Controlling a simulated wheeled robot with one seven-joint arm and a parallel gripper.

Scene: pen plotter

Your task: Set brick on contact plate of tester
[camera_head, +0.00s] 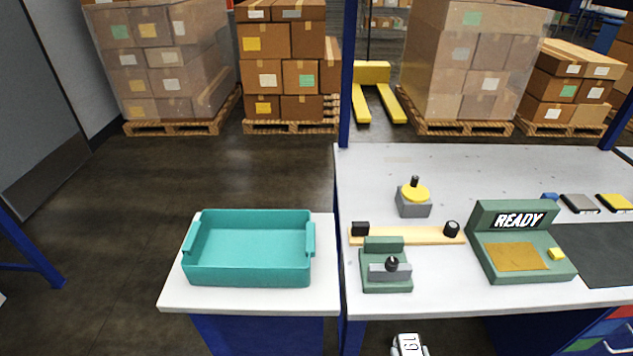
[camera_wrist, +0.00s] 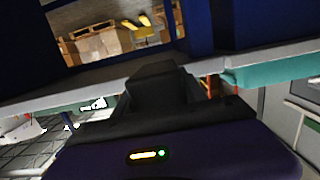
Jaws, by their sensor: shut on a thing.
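The green tester (camera_head: 484,222) stands on the right of the white table, with a sign reading READY. Its flat copper-yellow contact plate (camera_head: 515,257) is bare, with a small yellow block at its right. In the wrist view my gripper (camera_wrist: 165,85) shows as dark parts above a dark housing with a yellow light bar and a green light. It is shut on a dark thing, seemingly the brick, whose outline blends into the black fingers. In the head view neither my fingers nor the held thing can be made out.
A green fixture (camera_head: 386,284) with a grey clamp and a wooden bar (camera_head: 408,236) lie left of the tester. A yellow-topped knob (camera_head: 414,194) stands behind them. A teal tray (camera_head: 250,274) is empty on the left table. A dark mat (camera_head: 600,258) lies right of the tester.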

